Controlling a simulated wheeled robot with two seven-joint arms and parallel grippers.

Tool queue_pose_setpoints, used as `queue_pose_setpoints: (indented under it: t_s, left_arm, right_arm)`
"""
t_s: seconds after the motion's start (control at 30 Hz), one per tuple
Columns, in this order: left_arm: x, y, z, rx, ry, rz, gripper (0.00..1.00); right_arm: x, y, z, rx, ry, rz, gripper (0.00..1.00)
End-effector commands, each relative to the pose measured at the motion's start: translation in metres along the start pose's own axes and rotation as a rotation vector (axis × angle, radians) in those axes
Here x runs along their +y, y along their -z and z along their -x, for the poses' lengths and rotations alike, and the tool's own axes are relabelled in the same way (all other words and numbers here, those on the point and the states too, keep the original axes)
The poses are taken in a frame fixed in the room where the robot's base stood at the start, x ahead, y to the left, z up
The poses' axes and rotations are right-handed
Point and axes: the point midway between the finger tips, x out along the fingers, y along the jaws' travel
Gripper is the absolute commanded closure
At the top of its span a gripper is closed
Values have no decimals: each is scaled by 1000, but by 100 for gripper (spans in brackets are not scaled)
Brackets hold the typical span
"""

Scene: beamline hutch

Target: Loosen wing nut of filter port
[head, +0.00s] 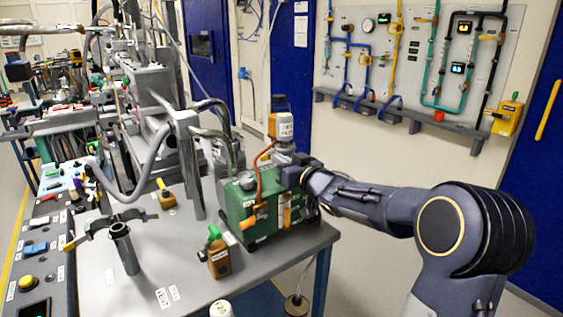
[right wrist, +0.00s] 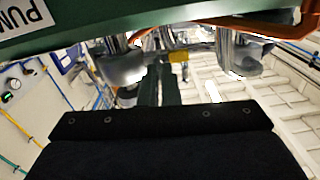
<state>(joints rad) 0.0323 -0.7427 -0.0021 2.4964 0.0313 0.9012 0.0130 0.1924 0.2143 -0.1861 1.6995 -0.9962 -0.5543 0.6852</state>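An upright metal port (head: 126,255) stands on the grey table at the left in the head view. My right arm reaches in from the right to the green pump box (head: 262,205). My right gripper (head: 308,178) is at the box's right side, apart from the port, with its fingertips mostly hidden. In the right wrist view, the green box (right wrist: 110,28) is close overhead and the black gripper body fills the bottom. My left gripper is not seen.
A small brown block with a green knob (head: 219,258) stands in front of the pump box. A yellow-brown block (head: 167,196) is behind the port. Bent metal pipes (head: 188,150) rise behind. A control panel (head: 45,235) lines the left.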

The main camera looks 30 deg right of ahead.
Motion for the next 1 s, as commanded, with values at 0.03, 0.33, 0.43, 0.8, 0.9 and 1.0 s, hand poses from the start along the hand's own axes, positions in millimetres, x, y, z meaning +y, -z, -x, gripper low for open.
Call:
queue_pose_setpoints:
  t_s: [0.03,0.33,0.43,0.8,0.9,1.0]
  left_arm:
    - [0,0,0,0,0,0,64]
    - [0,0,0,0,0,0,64]
    - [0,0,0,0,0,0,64]
    - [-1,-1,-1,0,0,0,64]
    - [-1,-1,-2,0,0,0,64]
    - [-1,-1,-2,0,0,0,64]
  right_arm:
    - [0,1,0,1,-1,0,100]
    - [0,1,0,1,-1,-2,77]
    - [0,0,0,1,-1,-2,75]
    - [1,1,26,3,-2,-2,75]
    - [1,1,44,2,-3,-2,75]
    - [1,1,60,3,-2,-1,75]
